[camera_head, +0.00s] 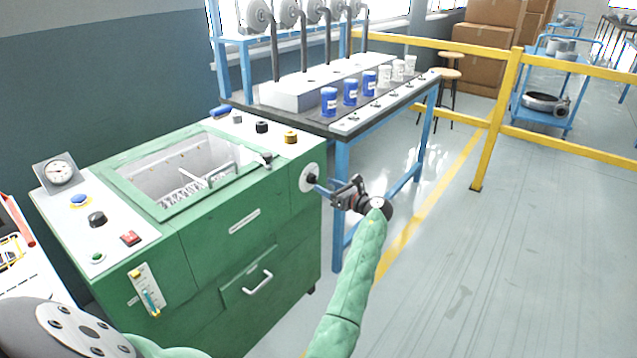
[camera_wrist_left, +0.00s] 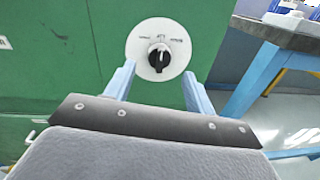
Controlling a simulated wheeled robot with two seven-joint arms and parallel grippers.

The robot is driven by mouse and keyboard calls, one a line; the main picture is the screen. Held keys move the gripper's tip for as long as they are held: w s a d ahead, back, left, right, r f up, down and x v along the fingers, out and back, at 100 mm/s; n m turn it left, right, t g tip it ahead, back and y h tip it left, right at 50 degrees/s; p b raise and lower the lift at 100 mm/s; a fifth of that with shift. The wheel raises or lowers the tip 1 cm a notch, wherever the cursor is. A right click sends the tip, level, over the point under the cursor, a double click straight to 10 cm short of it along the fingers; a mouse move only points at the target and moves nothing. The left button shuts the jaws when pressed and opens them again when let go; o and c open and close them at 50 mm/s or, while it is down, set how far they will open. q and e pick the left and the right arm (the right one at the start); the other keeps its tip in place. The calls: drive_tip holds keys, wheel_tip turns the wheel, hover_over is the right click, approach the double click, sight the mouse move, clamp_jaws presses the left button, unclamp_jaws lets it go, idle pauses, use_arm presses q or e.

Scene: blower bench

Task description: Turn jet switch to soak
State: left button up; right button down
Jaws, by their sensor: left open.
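The jet switch appears to be a round white dial (camera_head: 309,177) on the green machine's front, at its upper right. In the left wrist view the dial (camera_wrist_left: 158,48) carries a black knob (camera_wrist_left: 158,59) at its centre. The knob's light mark points up, near the top lettering; small labels left and right are too small to read surely. My left gripper (camera_head: 322,187) is open in front of the dial. In the left wrist view its two blue fingers (camera_wrist_left: 158,84) sit either side of the dial's lower part, with the knob ahead between them. My right gripper is not in view.
The green machine (camera_head: 232,262) has an open basin, a gauge (camera_head: 60,172), several top controls and a drawer handle (camera_head: 257,283). A blue-legged bench (camera_head: 341,160) with blue cups stands behind, right of the dial. Floor to the right is clear up to a yellow rail (camera_head: 487,140).

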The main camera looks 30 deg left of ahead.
sight(316, 181)
use_arm(q)
drive_tip(key=shift+w+a, duration=0.15)
drive_tip(key=shift+a, duration=1)
drive_tip(key=shift+w+a, duration=0.15)
drive_tip(key=shift+a, duration=0.95)
drive_tip(key=c, duration=1)
drive_tip(key=n+b, duration=0.1)
drive_tip(key=n, duration=0.3)
drive_tip(key=shift+f+n, duration=0.1)
drive_tip(key=shift+n, duration=0.2)
drive_tip(key=n+b, duration=0.2)
drive_tip(key=n, duration=0.1)
drive_tip(key=shift+y, duration=0.3)
drive_tip(key=shift+n, duration=0.8)
drive_tip(key=shift+b, duration=0.3)
